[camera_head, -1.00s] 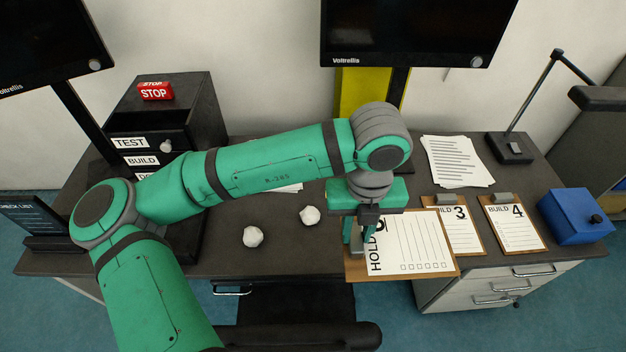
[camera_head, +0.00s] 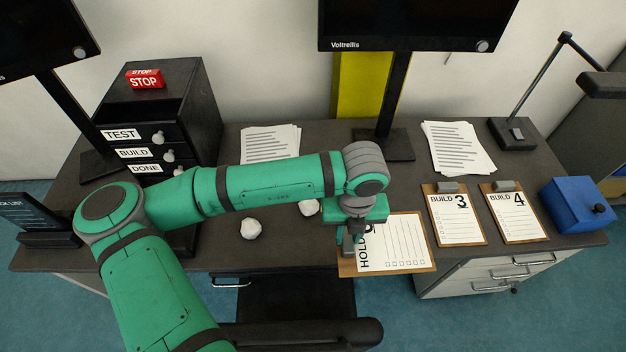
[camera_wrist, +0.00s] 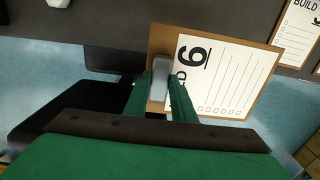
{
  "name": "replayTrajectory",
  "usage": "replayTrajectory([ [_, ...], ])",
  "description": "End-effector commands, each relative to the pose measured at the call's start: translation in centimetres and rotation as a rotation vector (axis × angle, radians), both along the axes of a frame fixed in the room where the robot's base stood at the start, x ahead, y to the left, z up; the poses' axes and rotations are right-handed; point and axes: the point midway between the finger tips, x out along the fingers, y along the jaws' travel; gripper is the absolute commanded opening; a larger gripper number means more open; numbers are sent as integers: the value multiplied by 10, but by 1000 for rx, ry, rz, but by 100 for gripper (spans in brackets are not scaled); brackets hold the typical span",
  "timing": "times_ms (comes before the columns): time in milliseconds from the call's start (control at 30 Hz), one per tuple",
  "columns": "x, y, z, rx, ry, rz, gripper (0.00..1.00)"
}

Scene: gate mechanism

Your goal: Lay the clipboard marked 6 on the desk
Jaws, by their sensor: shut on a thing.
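The clipboard marked 6 (camera_head: 405,245), a brown board with a white sheet reading HOLD, is gripped at its metal clip end by my gripper (camera_head: 352,242). It lies roughly flat at the desk's front edge, and part of it reaches past the edge. In the wrist view the clipboard (camera_wrist: 225,75) shows its 6 sideways, with the green fingers of my gripper (camera_wrist: 160,85) closed on either side of the clip. I cannot tell whether the board touches the desk (camera_head: 290,225). My gripper partly covers the number in the head view.
Clipboards marked BUILD 3 (camera_head: 455,215) and BUILD 4 (camera_head: 514,213) lie to the right, near a blue box (camera_head: 575,210). Two crumpled paper balls, one here (camera_head: 251,229), lie left of my gripper. A drawer unit (camera_head: 165,115) stands at the left. A chair (camera_head: 300,333) is in front.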

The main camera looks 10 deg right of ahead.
Motion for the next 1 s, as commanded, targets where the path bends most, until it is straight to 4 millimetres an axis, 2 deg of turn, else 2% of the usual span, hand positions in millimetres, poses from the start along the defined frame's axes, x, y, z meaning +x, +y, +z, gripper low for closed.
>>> replayTrajectory([
  [33,0,0,-11,-1,2,1,1],
  [100,0,0,-19,0,0,0,1],
  [333,10,-8,-28,0,-1,0,1],
  [733,75,-58,-65,1,-1,2,1],
  [1000,99,-81,-107,0,1,-4,1],
])
